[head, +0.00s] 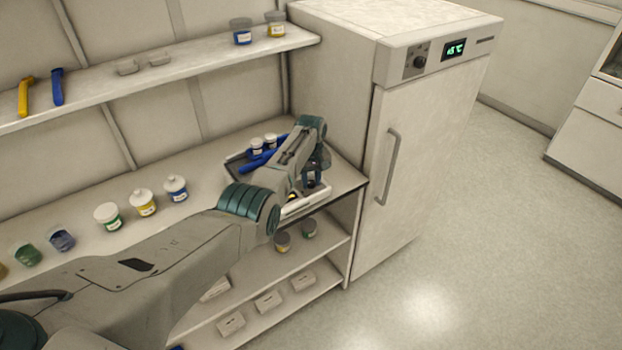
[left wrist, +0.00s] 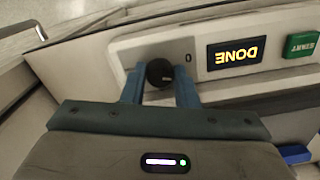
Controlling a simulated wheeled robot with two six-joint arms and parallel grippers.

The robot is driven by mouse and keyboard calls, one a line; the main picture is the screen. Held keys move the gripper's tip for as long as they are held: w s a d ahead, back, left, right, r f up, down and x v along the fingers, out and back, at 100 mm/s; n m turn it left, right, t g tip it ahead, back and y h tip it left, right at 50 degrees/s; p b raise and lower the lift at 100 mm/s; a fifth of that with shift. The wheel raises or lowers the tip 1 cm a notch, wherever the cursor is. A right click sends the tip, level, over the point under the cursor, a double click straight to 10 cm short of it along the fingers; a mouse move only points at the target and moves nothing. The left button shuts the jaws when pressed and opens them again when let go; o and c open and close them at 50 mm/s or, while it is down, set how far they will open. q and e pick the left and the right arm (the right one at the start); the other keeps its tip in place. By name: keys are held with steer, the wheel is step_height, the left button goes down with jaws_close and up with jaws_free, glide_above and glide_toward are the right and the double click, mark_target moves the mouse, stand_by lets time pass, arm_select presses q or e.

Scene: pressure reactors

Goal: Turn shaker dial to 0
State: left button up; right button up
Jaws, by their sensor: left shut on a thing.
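The shaker (head: 300,206) stands at the right end of the counter beside the white cabinet, mostly hidden behind my arm in the head view. The left wrist view shows its pale front panel (left wrist: 125,50) upside down. The round black dial (left wrist: 160,73) sits between my left gripper's fingers (left wrist: 160,88), which are shut on it. A small 0 mark is on the panel to the right of the dial. The dial's pointer cannot be made out. A display (left wrist: 236,53) reads DONE in yellow. A green START button (left wrist: 302,44) is beyond it. My left gripper (head: 317,180) also shows at the shaker in the head view. My right gripper is not in view.
A dark tray (head: 235,159) with jars and a blue tool is at the shaker. Several jars (head: 143,202) line the counter to the left. The tall white cabinet (head: 425,150) reads 45 °C and stands close on the right. Floor to the right is clear.

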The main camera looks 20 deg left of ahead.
mark_target(311, 182)
arm_select(q)
steer(key=n, duration=0.5)
steer(key=shift+w+n, duration=0.1)
steer(key=shift+n, duration=0.2)
stand_by(0.4)
steer(key=o, duration=0.7)
steer(key=shift+r, duration=0.65)
step_height(311, 182, up, 10)
steer(key=shift+f+b, duration=0.2)
steer(key=shift+b, duration=0.55)
steer(key=shift+f, duration=0.1)
